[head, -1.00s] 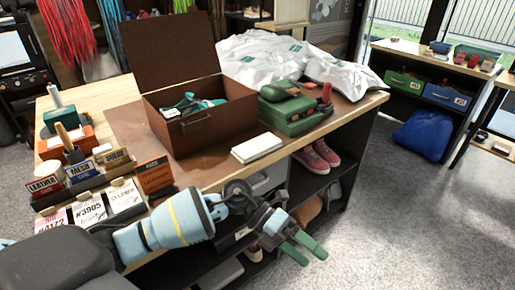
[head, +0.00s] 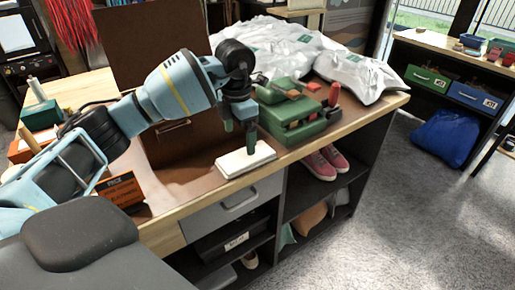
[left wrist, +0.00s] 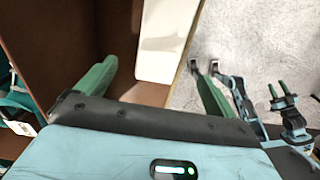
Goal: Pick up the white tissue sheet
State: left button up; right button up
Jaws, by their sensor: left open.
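The white tissue sheet is the top of a flat white stack (head: 246,160) on the brown mat at the bench's front edge. In the left wrist view the stack (left wrist: 157,40) lies ahead, between the fingers in the picture. My left gripper (head: 240,138) is open and empty, pointing down over the stack; its near finger overlaps the stack's far part in the picture, and I cannot tell whether it touches. The left wrist view shows its green fingers (left wrist: 158,72) wide apart. My right gripper (left wrist: 278,90) shows small there, its fingers apart and empty, away from the bench.
A green case (head: 298,112) with brushes stands right of the stack. A brown open-lidded box (head: 165,148) is behind my left arm. White bags (head: 270,50) lie at the back. An orange-lettered sign (head: 120,190) stands left. Pink sneakers (head: 322,163) sit on the shelf below.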

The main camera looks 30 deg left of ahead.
aim_at(241, 158)
pick_arm(q)
jog(key=shift+w, duration=0.1)
jog(key=shift+s, duration=0.3)
jog(key=shift+s+f, duration=0.1)
jog(key=shift+f, duration=1.25)
jog(key=f, duration=0.4)
jog(key=shift+w+f, duration=0.35)
jog(key=shift+f, duration=0.05)
pick_arm(e)
jog(key=shift+s+r, duration=0.1)
jog(key=shift+s, duration=0.25)
